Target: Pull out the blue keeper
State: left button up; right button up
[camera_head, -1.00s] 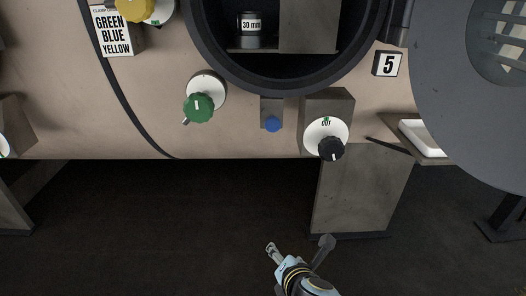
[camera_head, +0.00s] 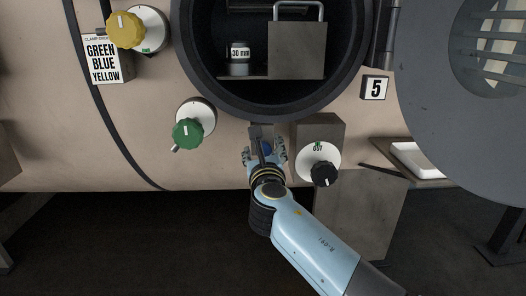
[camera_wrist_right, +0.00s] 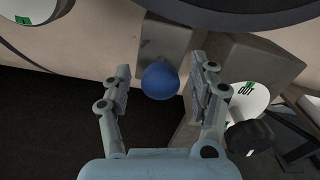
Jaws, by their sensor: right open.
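The blue keeper (camera_wrist_right: 160,81) is a round blue knob on a small grey bracket (camera_wrist_right: 163,38) below the round opening. In the head view the keeper (camera_head: 266,149) is mostly hidden behind my right gripper (camera_head: 265,152). In the right wrist view my right gripper (camera_wrist_right: 161,88) is open, with one finger on each side of the knob. Gaps show between the knob and both fingers, so it is not gripped. My left gripper is in neither view.
A green knob (camera_head: 187,133) is left of the keeper, and a black knob (camera_head: 323,173) on a grey box is close on its right. Above is the round opening with a 30 mm weight (camera_head: 239,62). The open door (camera_head: 440,100) fills the right side.

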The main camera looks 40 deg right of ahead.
jog(key=shift+w+d, duration=0.3)
jog(key=shift+w, duration=0.1)
jog(key=shift+c, duration=0.2)
grip_shut()
